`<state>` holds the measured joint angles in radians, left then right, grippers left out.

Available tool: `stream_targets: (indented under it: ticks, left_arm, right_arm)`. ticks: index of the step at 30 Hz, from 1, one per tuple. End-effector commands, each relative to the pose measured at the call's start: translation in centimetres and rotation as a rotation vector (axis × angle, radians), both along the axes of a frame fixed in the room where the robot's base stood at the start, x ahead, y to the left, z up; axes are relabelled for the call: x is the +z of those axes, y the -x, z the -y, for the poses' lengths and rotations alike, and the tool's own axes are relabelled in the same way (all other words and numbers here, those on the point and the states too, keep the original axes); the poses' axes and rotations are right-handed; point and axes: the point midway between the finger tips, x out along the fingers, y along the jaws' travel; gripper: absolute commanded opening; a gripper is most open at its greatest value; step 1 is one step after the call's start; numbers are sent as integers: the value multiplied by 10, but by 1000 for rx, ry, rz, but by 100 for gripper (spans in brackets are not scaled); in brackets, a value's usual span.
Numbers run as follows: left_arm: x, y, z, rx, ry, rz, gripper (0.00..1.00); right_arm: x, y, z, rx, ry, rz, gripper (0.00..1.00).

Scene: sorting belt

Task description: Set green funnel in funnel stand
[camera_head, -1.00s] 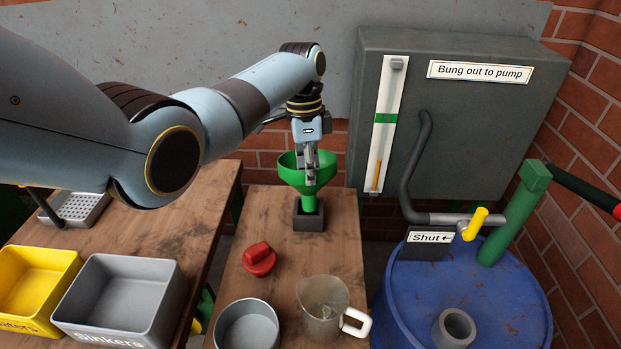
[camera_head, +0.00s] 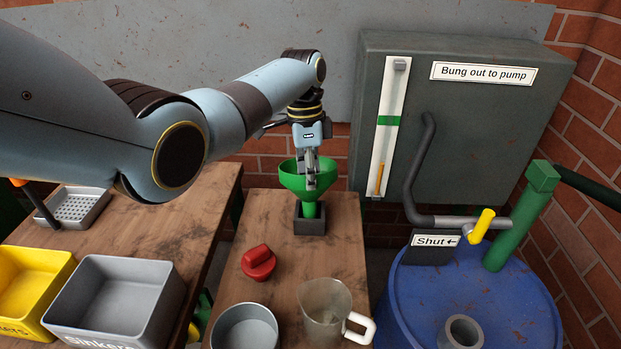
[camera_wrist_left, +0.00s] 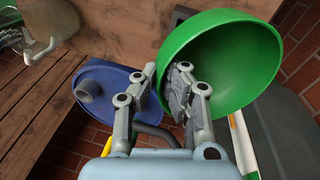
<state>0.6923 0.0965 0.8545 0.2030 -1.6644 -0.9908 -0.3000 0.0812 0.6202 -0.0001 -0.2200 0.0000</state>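The green funnel (camera_head: 296,178) stands upright, its spout going down into the dark square funnel stand (camera_head: 310,224) on the wooden bench. My left gripper (camera_head: 311,186) reaches down at the funnel's rim. In the left wrist view, the funnel's wide bowl (camera_wrist_left: 232,62) fills the upper right. There my left gripper (camera_wrist_left: 164,78) has one finger inside the bowl and one outside, with the wall between them. A gap shows between the fingers, so it looks partly open. The spout's lower end is hidden in the stand. My right gripper is not in view.
On the same bench are a red bung (camera_head: 258,263), a grey round dish (camera_head: 244,329) and a clear jug (camera_head: 324,312). A blue drum (camera_head: 525,308) stands right of the bench. Grey (camera_head: 118,300) and yellow (camera_head: 32,285) bins stand at left. A grey panel rises behind right.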

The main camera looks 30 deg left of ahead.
Motion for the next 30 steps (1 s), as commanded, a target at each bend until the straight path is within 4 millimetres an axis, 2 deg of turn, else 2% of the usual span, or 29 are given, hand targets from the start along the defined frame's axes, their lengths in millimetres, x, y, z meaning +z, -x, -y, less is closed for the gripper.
stream_targets:
  ticks: [11,24,30]
  left_arm:
    - [-1,-1,0,0,0,1,0]
    - [-18,-4,-3,0,0,1,0]
    - [-17,-5,-3,-1,0,2,0]
  right_arm:
    - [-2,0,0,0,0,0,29]
    - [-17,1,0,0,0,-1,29]
    - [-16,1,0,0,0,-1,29]
